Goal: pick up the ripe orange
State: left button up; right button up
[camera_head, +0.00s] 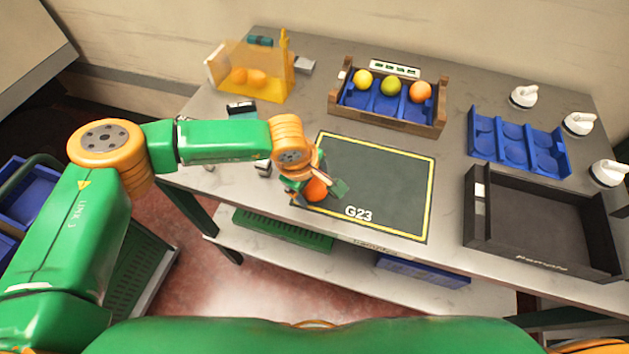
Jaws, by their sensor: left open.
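A ripe orange (316,190) sits at the left edge of the dark mat (385,165) with the yellow border, marked G23. My left gripper (322,186) is open at the orange, with its fingers around or beside it; I cannot tell whether they touch it. The gripper and wrist hide part of the orange. A wooden crate (386,116) behind the mat holds a yellow fruit (363,79), a greenish fruit (391,86) and another orange (421,91) in a blue insert. My right gripper is not in view.
A translucent orange bin (262,88) with fruit stands at the back left. A blue tray (518,145) and a black open box (540,250) are at the right, near several white knobbed objects (524,96). The mat's right part is clear.

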pick_arm(q)
jog(key=shift+s, duration=0.1)
jog(key=c, duration=1.1)
jog(key=shift+c, duration=0.5)
